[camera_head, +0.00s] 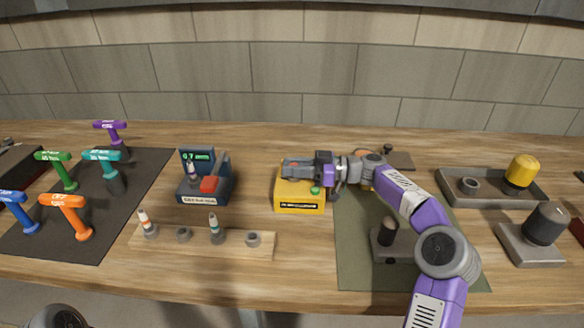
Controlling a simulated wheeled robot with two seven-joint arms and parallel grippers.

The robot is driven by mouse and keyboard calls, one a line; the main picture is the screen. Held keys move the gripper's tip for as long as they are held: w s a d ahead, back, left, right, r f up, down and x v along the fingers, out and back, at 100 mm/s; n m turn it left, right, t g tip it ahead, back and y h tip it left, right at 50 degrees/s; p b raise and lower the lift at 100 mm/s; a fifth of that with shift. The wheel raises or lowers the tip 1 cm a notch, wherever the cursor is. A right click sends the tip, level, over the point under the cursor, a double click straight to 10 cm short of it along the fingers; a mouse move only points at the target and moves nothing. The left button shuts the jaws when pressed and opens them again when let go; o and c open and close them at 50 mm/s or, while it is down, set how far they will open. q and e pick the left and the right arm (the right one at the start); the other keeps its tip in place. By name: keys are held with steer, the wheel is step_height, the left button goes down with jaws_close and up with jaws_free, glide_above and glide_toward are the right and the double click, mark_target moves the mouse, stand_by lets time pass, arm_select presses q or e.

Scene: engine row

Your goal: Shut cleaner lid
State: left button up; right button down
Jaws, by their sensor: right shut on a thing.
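The cleaner (300,201) is a yellow box with a dark label and a green button on its front, standing mid-table. Its top is largely covered by my right gripper (290,168), which reaches in from the right and lies across the box. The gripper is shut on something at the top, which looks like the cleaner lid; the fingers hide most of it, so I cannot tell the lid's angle. My left gripper is not in view.
A blue gap gauge (204,198) with a raised display stands left of the cleaner. A wooden plug rack (160,241) lies in front. Several coloured T-handled tools stand on a dark mat (144,185) at left. A grey tray (455,201) is at right.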

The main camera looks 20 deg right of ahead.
steer(key=c, duration=1)
jaws_free()
steer(key=shift+o, duration=0.2)
steer(key=shift+d, duration=0.1)
steer(key=p+v, duration=0.1)
steer(key=v, duration=0.6)
steer(key=shift+d+p, duration=0.2)
steer(key=shift+p, duration=0.15)
